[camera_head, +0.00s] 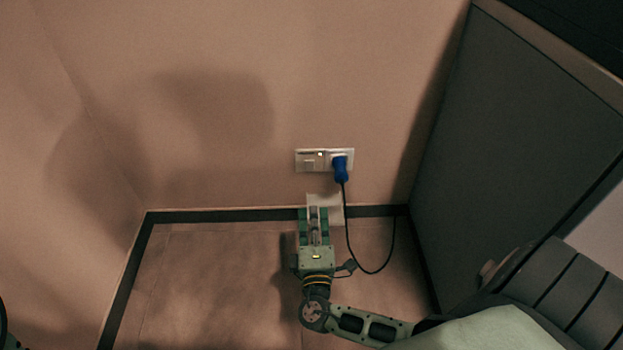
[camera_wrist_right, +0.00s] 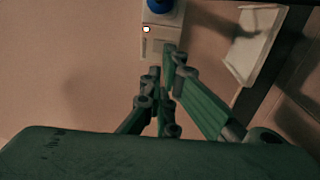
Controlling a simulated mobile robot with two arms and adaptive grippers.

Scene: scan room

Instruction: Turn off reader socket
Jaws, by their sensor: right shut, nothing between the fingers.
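A pale double socket plate (camera_head: 308,167) is on the wall in the head view. A blue plug (camera_head: 341,170) sits in its right half, and a small light shows near the middle of the plate. The plate (camera_wrist_right: 160,35) also shows in the wrist view, with the lit spot on it and part of the blue plug (camera_wrist_right: 166,5). My right gripper (camera_head: 314,203) is shut and empty, just below the plate in the head view. Its fingertips (camera_wrist_right: 168,52) lie close to the plate's edge in the wrist view; I cannot tell whether they touch. My left gripper is not in view.
A black cable (camera_head: 350,245) hangs from the plug in a loop right of my gripper. A white tray-like piece (camera_wrist_right: 262,35) is beside the fingers. A dark grey panel (camera_head: 510,150) stands at the right. The wall at the left is clear.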

